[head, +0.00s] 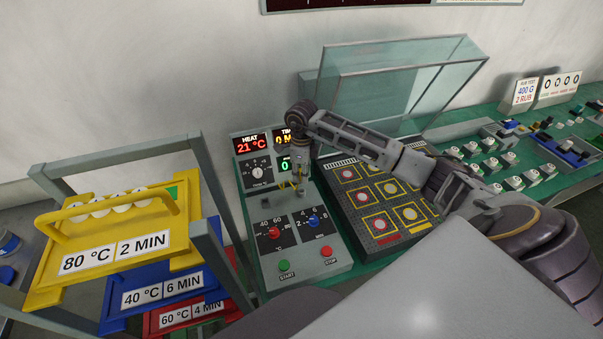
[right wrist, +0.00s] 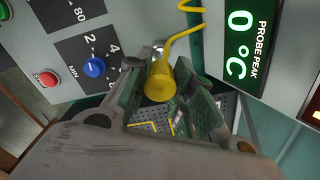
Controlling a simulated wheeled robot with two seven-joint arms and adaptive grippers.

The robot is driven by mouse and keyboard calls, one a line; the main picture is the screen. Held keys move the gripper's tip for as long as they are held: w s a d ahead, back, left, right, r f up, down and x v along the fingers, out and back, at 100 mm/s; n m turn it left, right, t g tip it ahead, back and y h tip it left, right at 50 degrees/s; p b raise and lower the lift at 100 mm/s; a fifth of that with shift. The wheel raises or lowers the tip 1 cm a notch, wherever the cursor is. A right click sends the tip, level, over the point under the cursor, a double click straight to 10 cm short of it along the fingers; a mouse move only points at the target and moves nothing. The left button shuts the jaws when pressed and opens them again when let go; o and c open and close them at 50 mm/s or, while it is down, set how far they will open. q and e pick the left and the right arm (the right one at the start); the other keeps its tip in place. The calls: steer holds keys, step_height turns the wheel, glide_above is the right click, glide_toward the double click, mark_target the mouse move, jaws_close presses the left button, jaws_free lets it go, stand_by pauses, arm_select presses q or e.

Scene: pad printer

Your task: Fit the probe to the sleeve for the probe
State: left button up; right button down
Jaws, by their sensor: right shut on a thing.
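The probe (right wrist: 160,82) is a yellow cylinder seen end-on in the right wrist view, between the two fingers of my right gripper (right wrist: 172,98). A coiled yellow cable (right wrist: 183,28) runs up behind it. My right gripper is shut on the probe. In the head view my right gripper (head: 298,178) hangs in front of the control panel's upper right part and mostly hides the probe. A small pale metal piece shows just past the probe in the right wrist view; I cannot tell whether it is the sleeve or the probe's tip. My left gripper is not in view.
The control panel (head: 259,225) has displays, knobs and start and stop buttons. A dark plate with coloured squares (head: 370,238) lies right of it, under a raised glass cover (head: 375,95). A rack at left holds yellow (head: 105,235), blue and red labelled trays.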

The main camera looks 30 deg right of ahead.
steer(key=shift+f+b, duration=1.4)
steer(key=shift+f, duration=0.2)
steer(key=shift+b, duration=0.3)
stand_by(0.9)
steer(key=shift+f+b, duration=1.1)
steer(key=shift+f, duration=0.35)
stand_by(1.0)
steer(key=c, duration=1.2)
jaws_free()
steer(key=shift+o, duration=0.2)
